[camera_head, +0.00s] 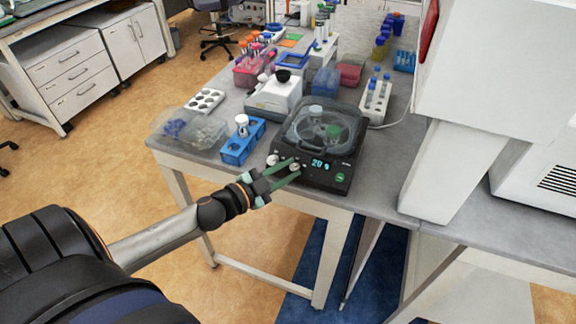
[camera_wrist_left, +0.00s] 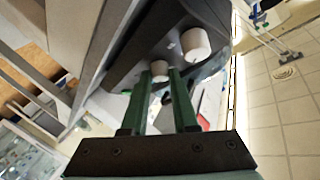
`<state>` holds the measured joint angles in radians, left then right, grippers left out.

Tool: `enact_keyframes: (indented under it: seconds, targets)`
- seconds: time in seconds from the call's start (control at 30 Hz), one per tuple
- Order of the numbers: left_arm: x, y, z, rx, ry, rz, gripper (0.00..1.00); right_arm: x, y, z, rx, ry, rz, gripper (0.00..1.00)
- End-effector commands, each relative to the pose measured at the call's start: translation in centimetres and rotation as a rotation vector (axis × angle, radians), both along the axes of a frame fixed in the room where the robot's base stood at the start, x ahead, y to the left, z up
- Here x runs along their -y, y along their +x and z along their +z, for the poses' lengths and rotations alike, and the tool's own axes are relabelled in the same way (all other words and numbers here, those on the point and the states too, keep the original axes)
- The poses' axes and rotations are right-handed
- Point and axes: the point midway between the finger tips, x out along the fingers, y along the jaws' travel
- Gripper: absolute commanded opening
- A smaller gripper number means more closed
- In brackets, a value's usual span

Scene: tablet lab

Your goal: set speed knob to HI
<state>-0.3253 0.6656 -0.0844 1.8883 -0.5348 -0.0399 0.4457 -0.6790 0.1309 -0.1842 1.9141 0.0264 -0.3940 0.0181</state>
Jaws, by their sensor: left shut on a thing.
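The dark centrifuge-like device (camera_head: 322,150) stands near the table's front edge under a clear lid. Its front has two white knobs, a lit display (camera_head: 320,164) and a green button (camera_head: 340,177). The left knob (camera_head: 272,160) is free. My left gripper (camera_head: 295,167) has its green fingers on either side of the right knob (camera_head: 294,167), shut on it. In the left wrist view that knob (camera_wrist_left: 159,68) sits between the fingertips, with the other knob (camera_wrist_left: 195,45) beside them. I cannot read knob labels or the pointer setting. My right gripper is out of view.
A blue tube rack (camera_head: 240,146) with a white-capped bottle stands left of the device. A white instrument (camera_head: 273,98) is behind it, and a white rack (camera_head: 375,102) stands to the right. A large white cabinet (camera_head: 455,165) limits room on the right.

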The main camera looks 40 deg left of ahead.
Motion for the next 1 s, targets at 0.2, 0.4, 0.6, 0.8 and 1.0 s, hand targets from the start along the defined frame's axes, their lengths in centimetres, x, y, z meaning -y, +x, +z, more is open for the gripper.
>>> enact_keyframes:
  seconds: [0.2,0.4,0.6,0.8,1.0]
  targets:
    - [-0.21,0.17,0.3,-0.016,0.094,-0.068,0.0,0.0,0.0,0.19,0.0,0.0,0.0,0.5]
    - [-0.23,0.19,0.31,-0.026,0.134,-0.099,0.0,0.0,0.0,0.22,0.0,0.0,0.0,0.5]
    - [-0.23,0.19,0.29,-0.031,0.146,-0.109,0.0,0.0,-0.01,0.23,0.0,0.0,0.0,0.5]
    - [-0.23,0.18,0.28,-0.031,0.146,-0.109,0.0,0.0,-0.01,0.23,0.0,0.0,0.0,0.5]
    - [-0.23,0.18,0.28,-0.03,0.146,-0.108,0.37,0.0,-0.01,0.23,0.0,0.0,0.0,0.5]
